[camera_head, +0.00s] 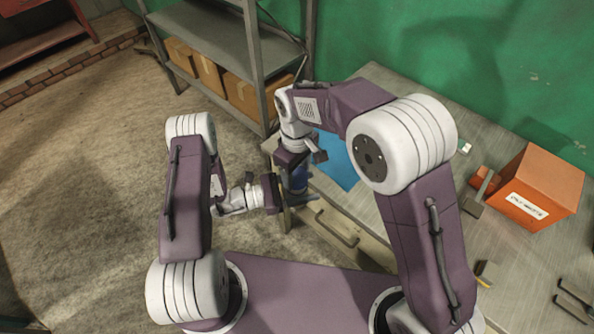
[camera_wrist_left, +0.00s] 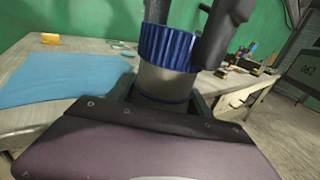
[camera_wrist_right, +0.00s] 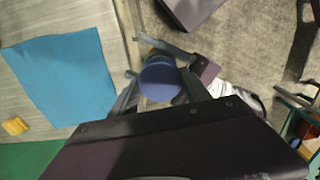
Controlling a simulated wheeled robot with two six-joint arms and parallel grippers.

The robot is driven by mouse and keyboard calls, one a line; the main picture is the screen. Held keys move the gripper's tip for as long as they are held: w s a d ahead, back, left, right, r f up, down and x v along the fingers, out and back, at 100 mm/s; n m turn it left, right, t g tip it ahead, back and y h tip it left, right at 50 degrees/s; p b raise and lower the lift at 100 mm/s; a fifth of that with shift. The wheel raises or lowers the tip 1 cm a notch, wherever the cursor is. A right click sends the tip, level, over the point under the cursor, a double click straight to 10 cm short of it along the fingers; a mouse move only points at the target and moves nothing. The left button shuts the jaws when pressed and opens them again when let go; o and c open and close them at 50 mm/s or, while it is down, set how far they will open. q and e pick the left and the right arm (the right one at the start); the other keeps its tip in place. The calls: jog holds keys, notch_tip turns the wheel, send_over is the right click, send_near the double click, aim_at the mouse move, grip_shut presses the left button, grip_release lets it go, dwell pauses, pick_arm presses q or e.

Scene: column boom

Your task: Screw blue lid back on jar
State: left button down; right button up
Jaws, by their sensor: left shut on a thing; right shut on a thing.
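The blue ribbed lid (camera_wrist_left: 168,48) sits on top of the grey jar (camera_wrist_left: 166,82) in the left wrist view, roughly level with it. I cannot tell how tightly it is seated. My left gripper (camera_wrist_left: 163,100) is shut around the jar body from the side. My right gripper (camera_wrist_right: 158,88) comes from above, shut on the lid, whose round top (camera_wrist_right: 160,78) shows between its fingers. In the head view the blue lid (camera_head: 297,180) shows between both grippers at the table's near edge; the jar is mostly hidden there.
A blue mat (camera_head: 338,160) lies on the table (camera_head: 400,95). An orange box (camera_head: 540,190) and small tools are at the right. A metal shelf (camera_head: 210,35) with cardboard boxes (camera_head: 208,72) stands behind at the left. A drawer handle (camera_head: 337,236) is on the table front.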

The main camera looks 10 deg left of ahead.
jog(key=shift+f, duration=0.45)
jog(key=shift+f, duration=0.55)
dwell(0.3)
